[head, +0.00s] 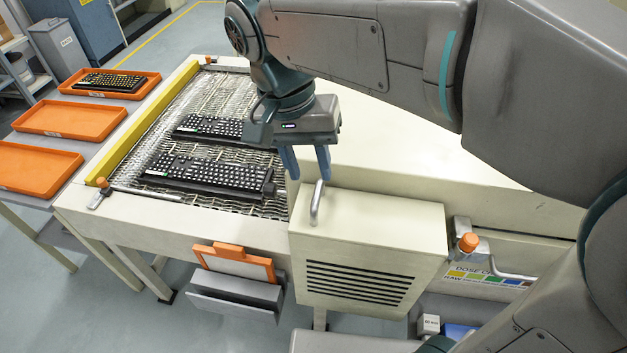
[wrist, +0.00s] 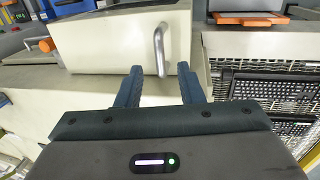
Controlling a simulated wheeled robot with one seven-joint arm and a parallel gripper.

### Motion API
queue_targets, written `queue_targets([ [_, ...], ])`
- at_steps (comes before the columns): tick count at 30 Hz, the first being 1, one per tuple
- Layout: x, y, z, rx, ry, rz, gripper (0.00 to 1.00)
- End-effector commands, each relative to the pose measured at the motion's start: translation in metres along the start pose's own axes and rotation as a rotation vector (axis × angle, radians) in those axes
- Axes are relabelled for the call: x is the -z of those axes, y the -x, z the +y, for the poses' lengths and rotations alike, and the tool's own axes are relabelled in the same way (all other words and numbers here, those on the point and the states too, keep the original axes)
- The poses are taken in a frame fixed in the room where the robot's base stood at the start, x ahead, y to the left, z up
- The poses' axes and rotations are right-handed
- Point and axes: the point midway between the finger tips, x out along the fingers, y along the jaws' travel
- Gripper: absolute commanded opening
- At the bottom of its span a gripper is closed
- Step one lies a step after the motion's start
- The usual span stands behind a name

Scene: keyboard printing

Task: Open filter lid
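The filter lid (head: 375,240) is a cream box cover with black vent slots on its front, and it looks shut. A curved metal bar handle (head: 316,203) stands up at its left end. My gripper (head: 308,172) points down just above and behind the handle, open and empty. In the wrist view the handle (wrist: 160,48) shows beyond and between the two blue fingers (wrist: 160,72), apparently not touched. The lid also shows in the wrist view (wrist: 115,40).
Black keyboards (head: 205,172) lie on the wire mesh conveyor (head: 150,170) to the left. Orange trays (head: 70,120) stand at the far left. An orange-framed holder (head: 235,262) hangs left of the lid. An orange-knobbed metal lever (head: 468,242) sits to its right.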

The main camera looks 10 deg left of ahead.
Motion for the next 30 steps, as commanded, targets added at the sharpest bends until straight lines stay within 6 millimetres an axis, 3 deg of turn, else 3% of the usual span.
queue_targets([
  [3,-0.001,-0.021,0.001,-0.002,0.001,-0.002,0.34],
  [9,0.0,-0.041,0.0,-0.001,0.0,-0.001,0.34],
  [19,0.0,-0.045,0.0,0.001,0.0,0.0,0.34],
  [20,0.0,-0.045,0.0,0.0,0.0,0.0,0.31],
  [23,0.0,-0.045,0.0,0.0,0.0,0.0,0.04],
  [24,0.0,-0.045,0.0,0.0,0.0,0.0,0.0],
  [30,0.001,-0.044,0.001,0.004,-0.003,0.0,0.0],
])
